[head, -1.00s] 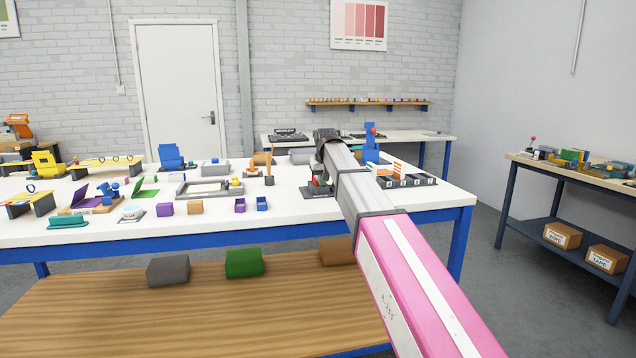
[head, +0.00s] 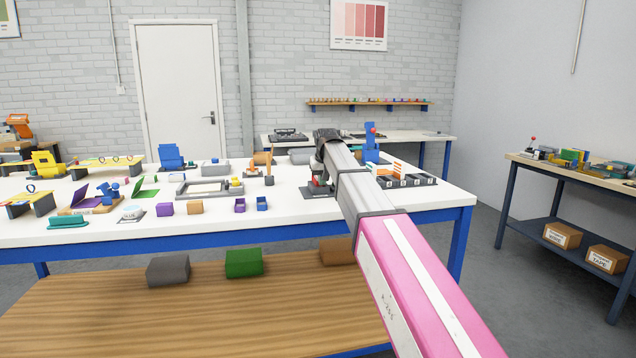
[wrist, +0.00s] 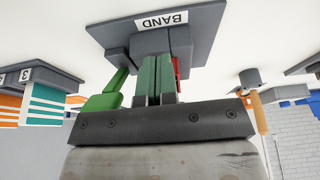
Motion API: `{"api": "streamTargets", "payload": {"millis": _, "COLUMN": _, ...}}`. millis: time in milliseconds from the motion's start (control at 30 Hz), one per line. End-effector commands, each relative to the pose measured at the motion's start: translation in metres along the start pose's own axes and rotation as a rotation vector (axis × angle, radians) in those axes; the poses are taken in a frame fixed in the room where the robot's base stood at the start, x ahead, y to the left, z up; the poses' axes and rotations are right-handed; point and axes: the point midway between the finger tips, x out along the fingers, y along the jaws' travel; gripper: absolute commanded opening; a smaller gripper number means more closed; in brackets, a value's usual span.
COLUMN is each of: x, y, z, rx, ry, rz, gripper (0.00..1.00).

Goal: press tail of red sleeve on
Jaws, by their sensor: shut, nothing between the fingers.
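The band station is a dark grey stand with a plate labelled BAND (wrist: 161,21), upside down in the wrist view. A small part of the red sleeve (wrist: 178,76) shows there beside my fingers; its tail cannot be made out. My gripper (wrist: 156,60) is shut and empty, its dark green fingers close together at the stand's grey blocks. I cannot tell whether they touch the sleeve. A brighter green piece (wrist: 108,92) shows left of the fingers. In the head view, the station's base (head: 318,193) stands near the table's front edge, with my arm partly covering it.
The white table (head: 285,215) holds a grey tray (head: 208,188), small purple and blue boxes and several fixtures left of the station. A numbered rack (head: 408,181) stands close on its right. Bare tabletop lies in front of the station.

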Motion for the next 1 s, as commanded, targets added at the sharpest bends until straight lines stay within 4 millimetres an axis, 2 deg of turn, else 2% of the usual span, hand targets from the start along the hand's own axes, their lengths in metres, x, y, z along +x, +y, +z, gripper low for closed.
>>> {"api": "streamTargets", "payload": {"millis": 1000, "x": 0.0020, "y": 0.0000, "z": -0.0053, "rx": 0.000, "ry": 0.000, "rz": 0.000, "gripper": 0.00}}
